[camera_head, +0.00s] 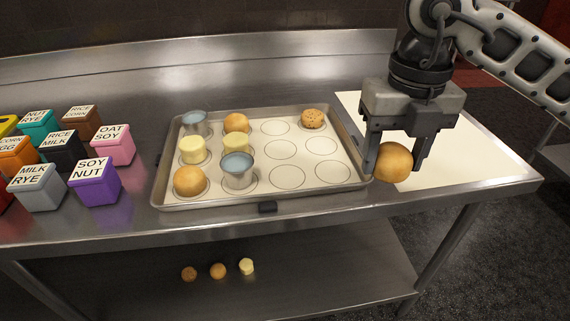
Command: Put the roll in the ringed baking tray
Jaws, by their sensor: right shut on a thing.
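A round golden-brown roll (392,163) is between the fingers of my right gripper (396,160), which is shut on it. It is held near the right front corner of the ringed baking tray, over or close to a pale sheet. The metal baking tray (275,203) lies on the steel table and has rows of printed rings. Its left columns hold two other rolls, at the front left (188,181) and the back (236,123), with pale yellow pieces and metal cups. A speckled bun (312,118) sits at its back right. Several rings are empty. My left gripper is not in view.
Several labelled coloured boxes, such as the purple one (95,188), stand left of the tray. A pale sheet (480,158) lies right of it. Three small items, including a small roll (218,270), rest on the lower shelf (320,275).

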